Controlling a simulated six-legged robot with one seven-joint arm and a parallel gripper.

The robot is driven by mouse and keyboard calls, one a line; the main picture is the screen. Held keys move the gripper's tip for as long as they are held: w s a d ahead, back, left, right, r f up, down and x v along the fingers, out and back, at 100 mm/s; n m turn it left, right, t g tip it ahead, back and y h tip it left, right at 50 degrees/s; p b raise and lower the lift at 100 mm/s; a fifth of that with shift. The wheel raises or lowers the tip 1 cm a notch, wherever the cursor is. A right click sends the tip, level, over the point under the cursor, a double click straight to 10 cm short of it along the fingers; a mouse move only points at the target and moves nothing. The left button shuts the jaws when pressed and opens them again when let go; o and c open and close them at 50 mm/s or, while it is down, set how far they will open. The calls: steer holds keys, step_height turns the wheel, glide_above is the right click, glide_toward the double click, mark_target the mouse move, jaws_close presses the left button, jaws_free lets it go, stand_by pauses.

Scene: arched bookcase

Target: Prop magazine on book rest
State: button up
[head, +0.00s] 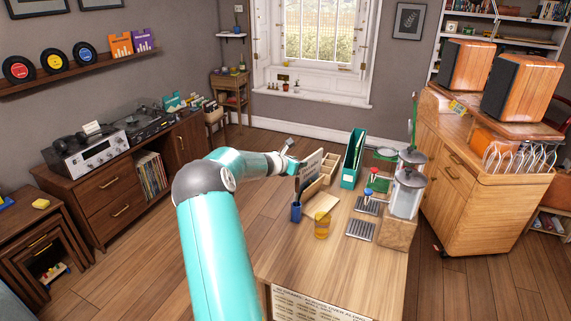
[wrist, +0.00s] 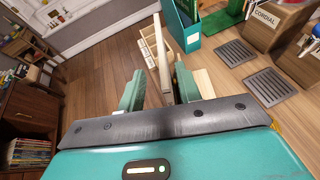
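A magazine (head: 309,170), grey with dark print, stands upright near the left edge of the wooden table. In the wrist view it shows nearly edge-on as a thin pale strip (wrist: 161,55) between the fingers. My gripper (wrist: 158,92) has its two teal fingers apart, one on each side of the magazine, with a gap showing on the left. In the head view my gripper (head: 292,167) is at the magazine's left side, partly hidden by my arm. A light wooden board (head: 321,204), possibly the book rest, is on the table just in front of the magazine.
A blue pen cup (head: 296,212) and amber glass (head: 322,226) stand close by. Behind are a wooden compartment box (head: 329,168) and teal file holder (head: 353,160). Drink dispensers (head: 406,190) and dark grates (head: 360,231) are at right. The table front is clear.

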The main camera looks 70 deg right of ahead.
steer(key=v, duration=1.1)
steer(key=shift+d, duration=0.1)
